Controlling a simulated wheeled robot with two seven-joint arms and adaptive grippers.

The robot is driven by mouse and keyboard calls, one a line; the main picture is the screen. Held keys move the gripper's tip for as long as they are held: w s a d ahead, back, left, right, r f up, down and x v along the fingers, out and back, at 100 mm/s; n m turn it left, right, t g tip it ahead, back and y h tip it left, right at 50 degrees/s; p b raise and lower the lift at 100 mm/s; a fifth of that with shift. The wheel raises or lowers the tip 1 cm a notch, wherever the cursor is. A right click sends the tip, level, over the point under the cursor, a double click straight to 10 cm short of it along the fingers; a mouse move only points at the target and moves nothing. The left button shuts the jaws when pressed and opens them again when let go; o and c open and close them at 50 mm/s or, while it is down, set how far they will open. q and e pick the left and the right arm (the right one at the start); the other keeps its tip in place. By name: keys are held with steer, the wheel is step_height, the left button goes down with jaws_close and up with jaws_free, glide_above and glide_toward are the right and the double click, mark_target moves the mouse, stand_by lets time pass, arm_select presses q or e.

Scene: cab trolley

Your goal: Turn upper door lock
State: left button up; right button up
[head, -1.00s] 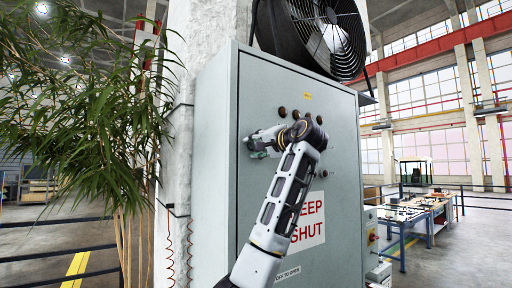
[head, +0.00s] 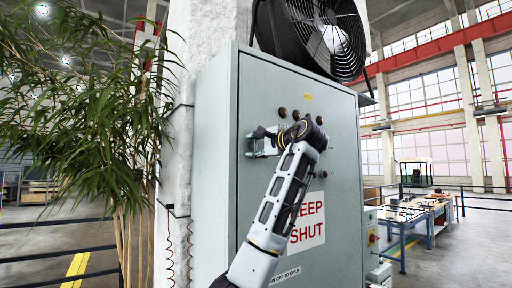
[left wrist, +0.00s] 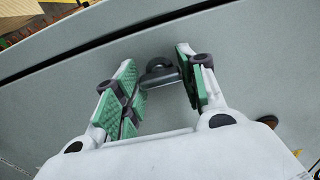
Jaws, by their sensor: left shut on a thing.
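The grey metal cabinet door (head: 270,210) fills the middle of the head view. My left gripper (head: 257,143) is at the door's left edge, at the height of the upper lock. In the left wrist view, the upper door lock (left wrist: 158,78) is a small dark handle on a round base, near the door gap. The right finger is close against the handle's end. The lock is too small and covered to make out in the head view. My right gripper is not in view.
Several dark round knobs (head: 282,112) sit on the door to the right of the gripper. A red-lettered sign (head: 312,232) is below. A large fan (head: 330,35) is above the cabinet. A leafy plant (head: 95,120) stands to the left. A workbench (head: 405,220) is far right.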

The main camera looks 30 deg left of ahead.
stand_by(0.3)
arm_select(q)
steer(key=o, duration=1)
steer(key=shift+w+d, duration=0.1)
steer(key=shift+d, duration=0.1)
steer(key=v, duration=1.1)
steer(key=shift+d, duration=0.4)
